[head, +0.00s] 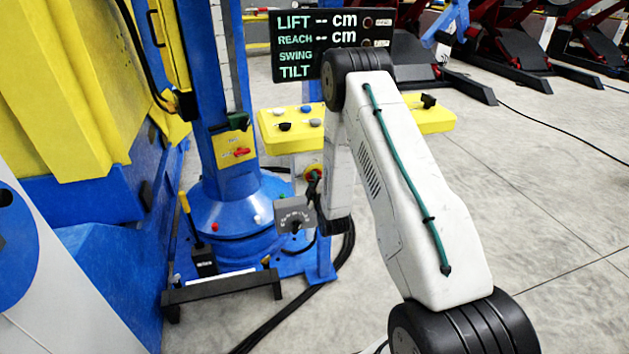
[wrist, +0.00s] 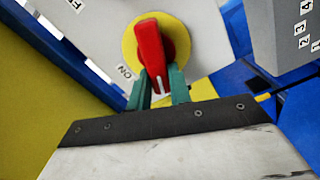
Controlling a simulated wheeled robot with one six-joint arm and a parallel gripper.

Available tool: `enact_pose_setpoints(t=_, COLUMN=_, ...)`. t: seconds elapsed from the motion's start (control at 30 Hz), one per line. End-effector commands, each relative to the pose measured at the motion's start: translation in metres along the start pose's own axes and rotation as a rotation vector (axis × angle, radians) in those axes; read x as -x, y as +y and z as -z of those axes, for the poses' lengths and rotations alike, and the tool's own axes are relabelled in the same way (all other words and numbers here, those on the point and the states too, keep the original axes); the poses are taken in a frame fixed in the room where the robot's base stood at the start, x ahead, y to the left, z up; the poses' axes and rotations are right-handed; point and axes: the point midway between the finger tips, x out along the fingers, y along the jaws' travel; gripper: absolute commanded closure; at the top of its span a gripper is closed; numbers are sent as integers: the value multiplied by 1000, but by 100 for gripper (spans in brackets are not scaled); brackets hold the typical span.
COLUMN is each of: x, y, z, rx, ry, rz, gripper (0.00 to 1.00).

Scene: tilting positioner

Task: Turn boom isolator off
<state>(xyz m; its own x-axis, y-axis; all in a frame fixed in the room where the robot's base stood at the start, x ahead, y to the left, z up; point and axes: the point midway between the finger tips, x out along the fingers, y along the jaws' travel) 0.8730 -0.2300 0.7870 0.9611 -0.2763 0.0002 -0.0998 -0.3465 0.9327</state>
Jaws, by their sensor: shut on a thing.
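In the wrist view a red rotary handle (wrist: 150,48) stands on a round yellow disc (wrist: 182,38) on a pale panel. I take it to be the boom isolator; no name label is readable. The handle lies nearly upright in this view. An ON label (wrist: 125,72) sits to the lower left of the disc, and part of another label (wrist: 76,4) shows at the upper left. My gripper (wrist: 158,90) has green fingers shut on the handle's lower end. In the head view the yellow disc (head: 313,170) shows below the yellow console, partly hidden by my wrist.
A grey dial box (head: 292,214) stands just below the disc and also shows at the wrist view's right (wrist: 285,40). A yellow console (head: 430,120) with knobs is above. The blue column (head: 210,165) carries a separate red lever (head: 241,152). Open floor lies right.

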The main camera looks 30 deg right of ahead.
Motion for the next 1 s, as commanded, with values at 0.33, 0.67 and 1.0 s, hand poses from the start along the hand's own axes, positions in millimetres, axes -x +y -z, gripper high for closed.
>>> enact_pose_setpoints(t=0.33, x=0, y=-6, z=-1, rx=252, ry=-1, rz=1, gripper=100)
enact_pose_setpoints(t=0.67, x=0, y=-8, z=-2, rx=367, ry=-1, rz=2, gripper=100)
enact_pose_setpoints(t=1.0, x=0, y=-8, z=-2, rx=386, ry=-1, rz=2, gripper=100)
